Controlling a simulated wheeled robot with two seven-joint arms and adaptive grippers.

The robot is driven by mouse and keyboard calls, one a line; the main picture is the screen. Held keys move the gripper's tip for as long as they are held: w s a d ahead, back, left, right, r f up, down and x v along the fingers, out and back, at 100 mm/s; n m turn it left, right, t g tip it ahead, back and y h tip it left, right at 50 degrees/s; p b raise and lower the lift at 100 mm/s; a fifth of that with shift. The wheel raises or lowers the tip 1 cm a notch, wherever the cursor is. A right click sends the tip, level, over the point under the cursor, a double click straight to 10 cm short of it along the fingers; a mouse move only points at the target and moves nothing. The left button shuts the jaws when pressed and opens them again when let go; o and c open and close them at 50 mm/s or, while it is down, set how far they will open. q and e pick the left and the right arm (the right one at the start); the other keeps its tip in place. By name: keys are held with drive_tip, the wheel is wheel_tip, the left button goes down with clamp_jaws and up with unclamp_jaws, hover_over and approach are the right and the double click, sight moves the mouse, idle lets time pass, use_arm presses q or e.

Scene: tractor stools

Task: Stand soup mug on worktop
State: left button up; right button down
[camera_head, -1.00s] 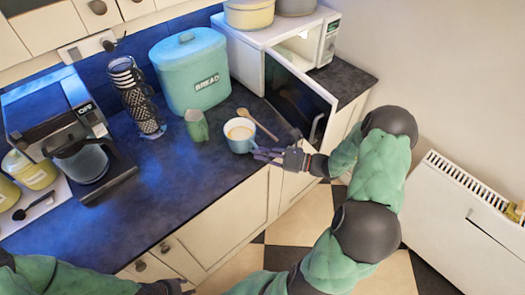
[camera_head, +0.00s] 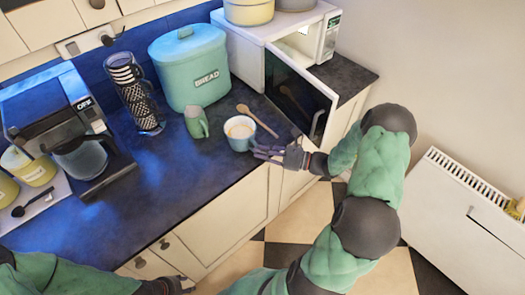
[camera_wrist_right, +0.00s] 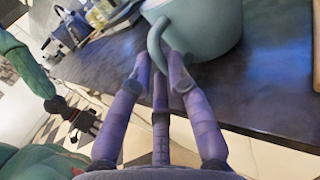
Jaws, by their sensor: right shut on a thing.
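The soup mug (camera_head: 240,133) is pale blue-green with light contents and stands upright on the dark worktop (camera_head: 190,185), near its front edge. In the right wrist view the mug (camera_wrist_right: 215,28) fills the top, its handle (camera_wrist_right: 157,45) pointing towards my fingers. My right gripper (camera_head: 262,152) is at the mug's right front side. In the right wrist view its fingers (camera_wrist_right: 160,75) are closed around the handle. My left gripper (camera_head: 185,287) is at the bottom edge of the head view, below the worktop front, mostly cut off, so its fingers cannot be made out.
A wooden spoon (camera_head: 257,121) lies right of the mug, and a green jug-like item (camera_head: 196,122) stands left. Behind are the bread bin (camera_head: 190,70) and a microwave with its door (camera_head: 297,97) open. A cup stack (camera_head: 137,95) and coffee machine (camera_head: 75,130) stand further left.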

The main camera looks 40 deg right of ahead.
drive_tip(key=shift+f, duration=0.2)
drive_tip(key=c, duration=1.1)
unclamp_jaws()
wheel_tip(320, 180, up, 10)
